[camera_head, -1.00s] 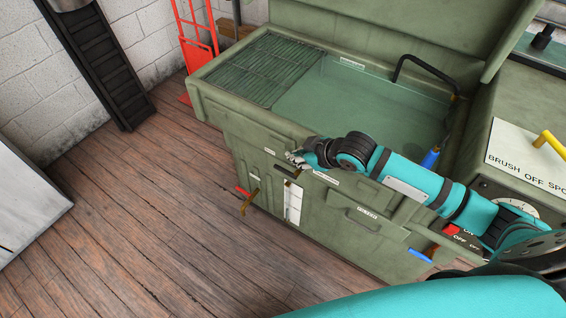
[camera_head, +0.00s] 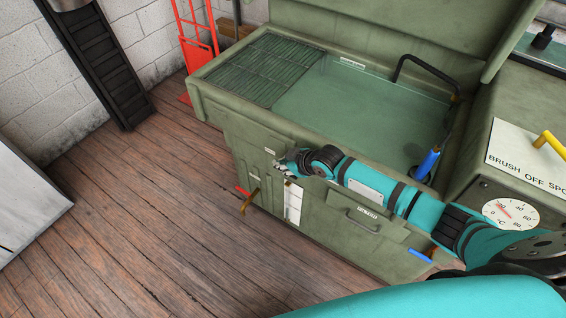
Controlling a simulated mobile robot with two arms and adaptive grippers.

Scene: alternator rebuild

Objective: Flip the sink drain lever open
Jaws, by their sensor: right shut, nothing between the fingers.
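The green parts washer has a sink basin (camera_head: 350,110) holding greenish liquid. Low on its front is a brass lever (camera_head: 250,201), angled down and to the left, with a red end (camera_head: 242,191) beside it. A blue handle (camera_head: 420,256) sits low on the right of the front. I cannot read which one is the drain lever. My right gripper (camera_head: 284,173) is shut and empty. It is in front of the washer, above and to the right of the brass lever and apart from it in the picture. My left gripper is not in view.
A slatted grate (camera_head: 262,70) covers the basin's left side. A black spout (camera_head: 425,72) and a blue-handled brush (camera_head: 428,163) are at its right. A white gauge strip (camera_head: 293,204) is on the front. A red hand truck (camera_head: 196,50) stands behind. The wooden floor (camera_head: 150,220) at left is clear.

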